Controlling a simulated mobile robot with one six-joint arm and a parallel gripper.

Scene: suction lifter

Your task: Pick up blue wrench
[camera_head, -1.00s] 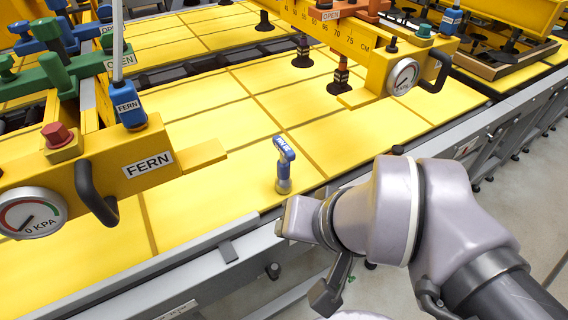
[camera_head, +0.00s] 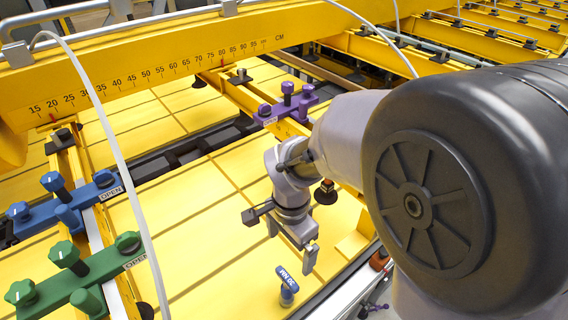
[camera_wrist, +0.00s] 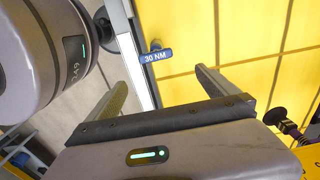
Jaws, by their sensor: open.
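The blue wrench (camera_head: 287,279) stands on the yellow panel surface (camera_head: 225,262) near its front edge, in the lower middle of the head view. Its blue top carries white lettering, which reads "30 NM" in the wrist view (camera_wrist: 156,56). My gripper (camera_head: 291,246) is open and empty above and just behind the wrench in the head view, apart from it. In the wrist view the wrench shows beyond the gap between my two fingers (camera_wrist: 161,82). The wrench's lower part is mostly hidden below its top in the wrist view.
A yellow beam with a centimetre scale (camera_head: 155,70) crosses the upper head view. Arms with purple (camera_head: 287,104), blue (camera_head: 65,207) and green (camera_head: 75,272) knobs, and a white hose (camera_head: 122,170), stand around. The panel left of the wrench is clear.

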